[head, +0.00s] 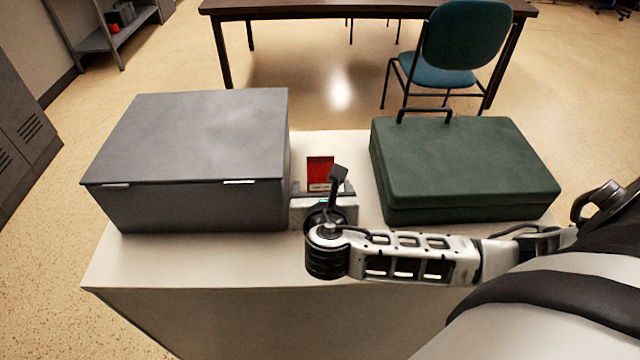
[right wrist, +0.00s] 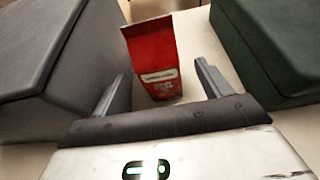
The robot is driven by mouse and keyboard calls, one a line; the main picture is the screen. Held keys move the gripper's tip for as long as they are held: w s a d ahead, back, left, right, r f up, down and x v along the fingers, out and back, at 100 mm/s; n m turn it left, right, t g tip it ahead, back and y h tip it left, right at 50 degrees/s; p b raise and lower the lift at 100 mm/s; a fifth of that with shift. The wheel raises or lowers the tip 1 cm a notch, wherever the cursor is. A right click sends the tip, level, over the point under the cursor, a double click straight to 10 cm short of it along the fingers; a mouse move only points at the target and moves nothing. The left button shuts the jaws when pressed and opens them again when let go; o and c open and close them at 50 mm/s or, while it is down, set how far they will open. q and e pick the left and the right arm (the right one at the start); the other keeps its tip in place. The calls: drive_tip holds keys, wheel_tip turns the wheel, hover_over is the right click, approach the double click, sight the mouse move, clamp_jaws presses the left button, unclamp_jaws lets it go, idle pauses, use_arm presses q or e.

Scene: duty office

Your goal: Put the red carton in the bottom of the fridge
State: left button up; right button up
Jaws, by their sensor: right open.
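The red carton (head: 320,170) stands upright on the pale-topped cabinet, in the gap between a grey box and a green case. In the right wrist view the carton (right wrist: 154,58) shows a white label and a slanted top. My right gripper (head: 322,188) is open, low over the cabinet top, on the near side of the carton. Its two fingers (right wrist: 163,80) point toward the carton, one to each side in the picture, with nothing gripped. I cannot tell whether the carton is between the fingertips or just beyond them. No fridge is recognisable in view. My left gripper is not in view.
The closed grey box (head: 190,150) stands close on the left, the closed green case (head: 460,165) on the right. The cabinet top (head: 200,260) is bare along its front. Beyond are a dark table (head: 300,8), a teal chair (head: 465,40) and a grey shelf (head: 105,40).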

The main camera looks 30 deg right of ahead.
sight(320, 174)
drive_tip(key=shift+x, duration=3.5)
drive_tip(key=shift+w+a+r, duration=0.1)
drive_tip(key=shift+r, duration=0.1)
drive_tip(key=c, duration=1.4)
